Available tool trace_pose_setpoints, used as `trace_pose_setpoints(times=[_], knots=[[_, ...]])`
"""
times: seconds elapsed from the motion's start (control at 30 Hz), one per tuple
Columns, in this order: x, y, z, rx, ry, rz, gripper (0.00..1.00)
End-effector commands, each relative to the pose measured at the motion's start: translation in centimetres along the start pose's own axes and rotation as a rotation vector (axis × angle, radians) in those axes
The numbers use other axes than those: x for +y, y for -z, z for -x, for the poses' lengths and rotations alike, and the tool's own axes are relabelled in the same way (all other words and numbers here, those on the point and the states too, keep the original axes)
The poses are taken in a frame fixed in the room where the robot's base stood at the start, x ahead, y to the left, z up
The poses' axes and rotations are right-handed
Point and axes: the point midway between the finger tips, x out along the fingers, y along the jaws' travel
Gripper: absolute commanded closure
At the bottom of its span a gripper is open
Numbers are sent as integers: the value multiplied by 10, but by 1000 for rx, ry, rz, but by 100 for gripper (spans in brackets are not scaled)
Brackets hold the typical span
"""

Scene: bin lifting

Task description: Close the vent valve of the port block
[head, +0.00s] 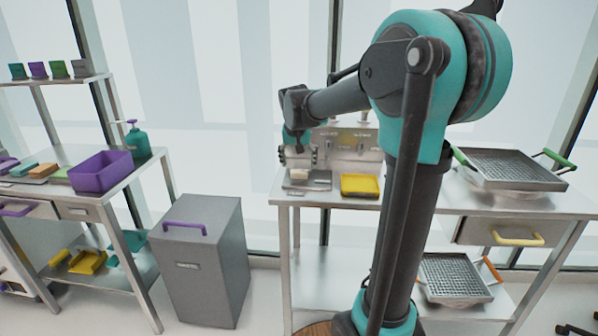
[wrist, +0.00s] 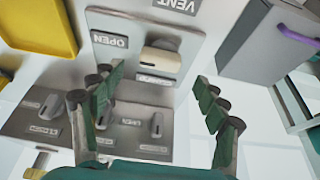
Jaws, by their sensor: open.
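The vent valve has a cream handle (wrist: 160,62) on a grey plate (wrist: 185,30), which appears upside down in the wrist view. A VENT label (wrist: 178,5) is at the plate's top edge and an OPEN label (wrist: 109,40) is left of the handle. Another label (wrist: 155,80) below the handle is too blurred to read surely. The handle lies roughly crosswise in the picture. My gripper (wrist: 160,84) is open, with one green finger on each side of the handle's line and apart from it. In the head view, the plate (head: 306,184) lies on the middle table.
A grey panel with several small levers (wrist: 75,118) is below the plate in the wrist view. A yellow tray (head: 360,185) lies beside the plate on the middle table (head: 335,200). A grey bin (head: 205,255) with a purple handle stands on the floor at left.

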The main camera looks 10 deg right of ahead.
Motion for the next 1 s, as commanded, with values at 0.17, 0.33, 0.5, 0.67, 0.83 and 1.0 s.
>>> trace_pose_setpoints(times=[0.17,0.33,0.5,0.67,0.83,1.0], knots=[[0,0,-29,0,0,0,26],[0,0,-44,0,0,1,26],[0,0,-48,0,0,1,26],[0,0,-48,0,0,1,26],[0,0,-48,0,0,1,43],[0,0,-48,0,0,1,64]])
